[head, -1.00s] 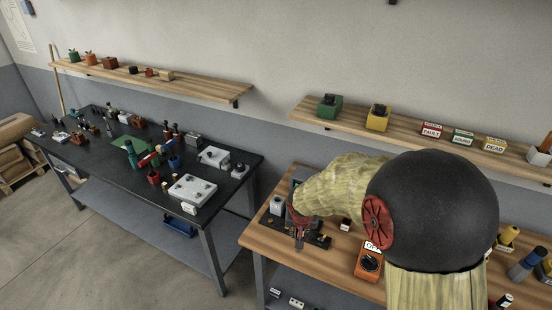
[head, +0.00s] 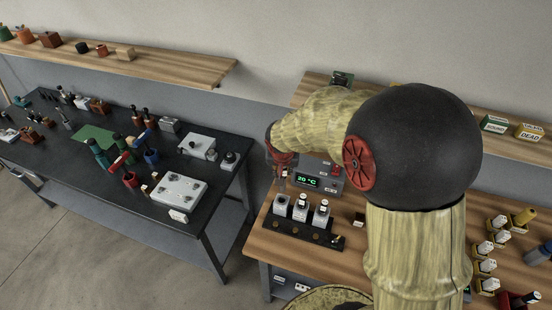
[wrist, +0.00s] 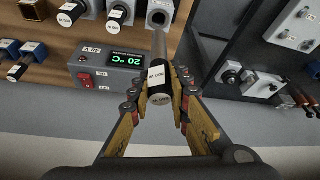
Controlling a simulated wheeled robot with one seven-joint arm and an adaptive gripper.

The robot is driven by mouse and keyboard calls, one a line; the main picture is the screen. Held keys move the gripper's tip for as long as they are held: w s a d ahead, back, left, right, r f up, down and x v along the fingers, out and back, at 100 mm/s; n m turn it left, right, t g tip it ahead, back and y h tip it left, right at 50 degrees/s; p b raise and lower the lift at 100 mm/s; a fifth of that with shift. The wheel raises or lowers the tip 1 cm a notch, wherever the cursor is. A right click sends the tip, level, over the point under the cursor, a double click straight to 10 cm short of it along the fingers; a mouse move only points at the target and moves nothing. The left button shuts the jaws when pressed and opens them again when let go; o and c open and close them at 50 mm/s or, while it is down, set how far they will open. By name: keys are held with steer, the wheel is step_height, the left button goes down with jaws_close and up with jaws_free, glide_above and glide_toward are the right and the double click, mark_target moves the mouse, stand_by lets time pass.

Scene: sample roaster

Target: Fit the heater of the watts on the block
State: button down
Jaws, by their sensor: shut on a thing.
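My gripper (wrist: 158,108) is shut on a heater (wrist: 159,88), a metal rod with a dark, white-labelled end; the label's print is too small to read surely. The rod points away from the wrist camera, toward a grey block with a dark round hole (wrist: 159,17). The rod's far end overlaps the block's lower edge in this view; I cannot tell whether it touches. Two neighbouring blocks hold labelled, black-ended heaters (wrist: 119,12) (wrist: 70,14). In the head view my gripper (head: 282,178) is above the leftmost block (head: 281,206) in the row.
A grey controller (head: 318,178) reading 20 °C, with a red switch, stands behind the row. A black base (head: 296,234) carries the blocks on the wooden bench (head: 275,248). More labelled parts (head: 486,250) stand at the right. A dark table (head: 105,160) with tools is at the left.

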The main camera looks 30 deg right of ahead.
steer(key=shift+w+f, duration=0.1)
steer(key=shift+w, duration=0.25)
steer(key=shift+s, duration=0.2)
steer(key=shift+w, duration=0.15)
steer(key=shift+b, duration=0.45)
steer(key=shift+f+b, duration=0.25)
steer(key=shift+b, duration=0.05)
step_height(320, 180, down, 5)
steer(key=b, duration=0.4)
steer(key=shift+f+b, duration=0.1)
steer(key=shift+b, duration=0.3)
step_height(320, 180, down, 8)
steer(key=b, duration=0.8)
stand_by(2.4)
steer(key=c, duration=1.7)
jaws_free()
